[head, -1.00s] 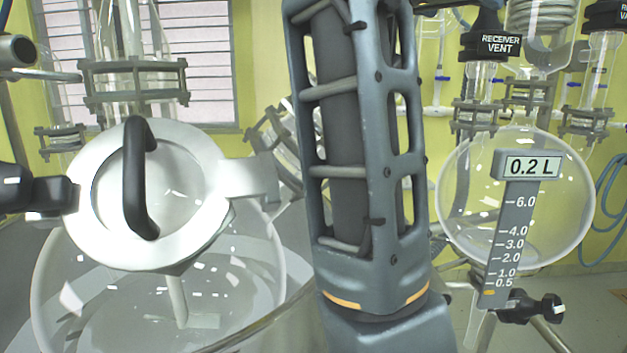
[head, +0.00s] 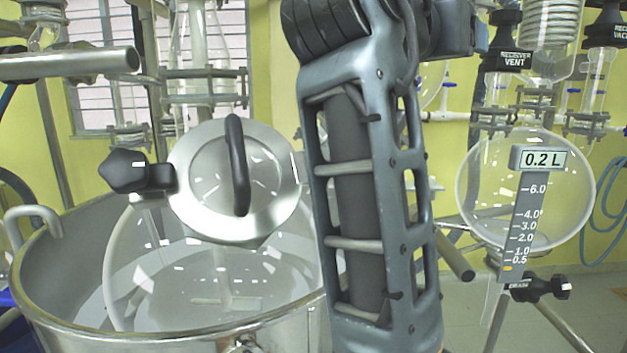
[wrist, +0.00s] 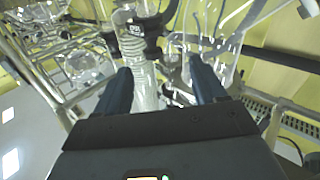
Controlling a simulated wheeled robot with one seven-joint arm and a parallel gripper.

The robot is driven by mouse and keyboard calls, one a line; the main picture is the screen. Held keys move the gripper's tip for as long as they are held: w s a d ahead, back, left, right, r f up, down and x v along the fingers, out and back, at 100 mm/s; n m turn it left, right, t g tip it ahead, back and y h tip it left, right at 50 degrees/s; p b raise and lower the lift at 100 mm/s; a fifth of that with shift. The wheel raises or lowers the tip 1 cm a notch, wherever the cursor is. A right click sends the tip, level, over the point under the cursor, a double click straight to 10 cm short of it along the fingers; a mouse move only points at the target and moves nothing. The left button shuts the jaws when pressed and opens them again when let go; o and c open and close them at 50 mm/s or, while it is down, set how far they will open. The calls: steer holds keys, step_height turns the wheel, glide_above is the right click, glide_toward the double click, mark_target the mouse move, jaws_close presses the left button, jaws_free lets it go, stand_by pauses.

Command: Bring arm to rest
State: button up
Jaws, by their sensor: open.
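My gripper (wrist: 160,88) shows in the wrist view with its two dark fingers spread apart. Nothing is held between them. Beyond the fingers stand a coiled glass condenser (wrist: 138,60) and other glassware; I cannot tell how far off they are. In the head view my arm rises through the middle of the picture and bends at the top. The gripper itself is out of the head view.
At left a round lid (head: 210,225) with a black handle sits closed on a glass reactor vessel (head: 150,265) inside a steel pot (head: 60,270). At right hangs a round receiver flask (head: 480,190) with a 0.2 L level scale (head: 524,215). Metal bars and clamps surround them.

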step_height(320, 180, down, 20)
steer(key=w+n+t+y, duration=0.1)
steer(key=n+t+y, duration=0.25)
steer(key=n, duration=0.25)
steer(key=s+d+f+n+y, duration=0.1)
steer(key=s+f+n+y, duration=0.3)
steer(key=f, duration=0.6)
steer(key=s+d+f+n+y, duration=0.1)
steer(key=s+f+y, duration=0.1)
steer(key=s+f, duration=0.6)
steer(key=s+d+f+g+y, duration=0.1)
steer(key=s+f+y, duration=0.1)
steer(key=s+f, duration=0.45)
steer(key=s+d+f+g+y, duration=0.1)
steer(key=s+f, duration=0.3)
steer(key=s, duration=0.5)
steer(key=s+r+m, duration=0.1)
steer(key=s+r, duration=0.1)
steer(key=s, duration=0.8)
steer(key=s+d+r+m, duration=0.1)
steer(key=s+m, duration=0.1)
steer(key=s, duration=0.7)
steer(key=shift+s+d+r, duration=0.3)
steer(key=shift+s+r, duration=0.05)
steer(key=shift+r, duration=0.05)
